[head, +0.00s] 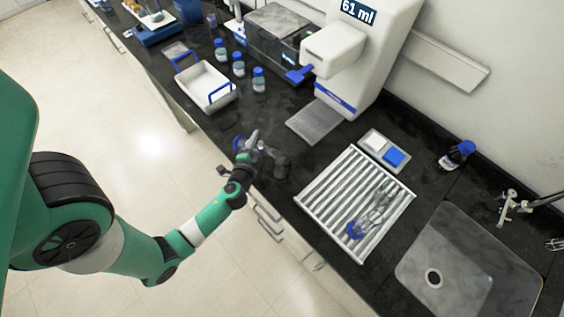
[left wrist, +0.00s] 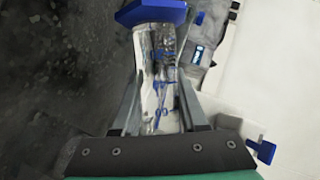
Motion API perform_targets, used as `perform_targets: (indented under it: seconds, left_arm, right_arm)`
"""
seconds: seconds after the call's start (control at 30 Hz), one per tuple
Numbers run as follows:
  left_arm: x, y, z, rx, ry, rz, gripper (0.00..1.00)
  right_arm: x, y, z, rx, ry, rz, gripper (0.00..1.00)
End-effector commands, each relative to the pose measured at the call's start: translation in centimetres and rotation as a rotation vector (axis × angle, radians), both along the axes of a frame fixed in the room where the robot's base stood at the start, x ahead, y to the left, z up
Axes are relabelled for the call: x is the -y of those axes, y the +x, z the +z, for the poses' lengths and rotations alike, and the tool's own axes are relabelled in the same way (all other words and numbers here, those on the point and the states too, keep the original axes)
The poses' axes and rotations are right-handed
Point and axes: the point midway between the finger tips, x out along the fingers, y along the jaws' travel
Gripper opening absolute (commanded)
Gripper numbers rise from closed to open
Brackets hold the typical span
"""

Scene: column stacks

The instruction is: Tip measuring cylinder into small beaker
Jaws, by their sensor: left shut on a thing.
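My left gripper (head: 250,150) is over the front edge of the dark counter. It is shut on the measuring cylinder, a clear tube with blue markings (left wrist: 163,80) and a blue angular foot, between the two fingers (left wrist: 160,115) in the left wrist view. In the head view a blue part of the cylinder (head: 239,145) shows beside the gripper. A faint clear glass shape (head: 278,160) is just right of the gripper; I cannot tell whether it is the small beaker. The cylinder's contents and exact tilt are unclear. My right gripper is not in view.
A white slatted rack (head: 330,195) holds clear glassware with a blue part. A white dispenser reading "61 ml" (head: 365,40) stands behind. A white tray (head: 205,88), several blue-capped bottles (head: 258,80) and a sink (head: 470,260) are around the counter.

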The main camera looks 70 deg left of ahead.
Motion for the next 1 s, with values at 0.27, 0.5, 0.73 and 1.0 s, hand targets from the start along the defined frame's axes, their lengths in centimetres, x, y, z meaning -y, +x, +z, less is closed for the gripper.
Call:
perform_targets:
  seconds: [0.27, 0.5, 0.73, 1.0]
  left_arm:
    - [-0.2, -0.1, 0.6, -0.047, 0.055, 0.001, 0.00]
    - [0.0, 0.0, 1.0, -0.075, 0.088, 0.000, 0.00]
    - [0.1, 0.1, 1.3, -0.093, 0.110, 0.000, 0.00]
    - [0.1, 0.1, 1.5, -0.110, 0.127, 0.000, 0.00]
  right_arm:
    - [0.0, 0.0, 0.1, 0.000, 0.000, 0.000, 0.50]
    - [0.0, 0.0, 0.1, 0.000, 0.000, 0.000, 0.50]
    - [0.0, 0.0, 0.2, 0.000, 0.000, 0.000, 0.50]
    - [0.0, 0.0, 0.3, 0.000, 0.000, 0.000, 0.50]
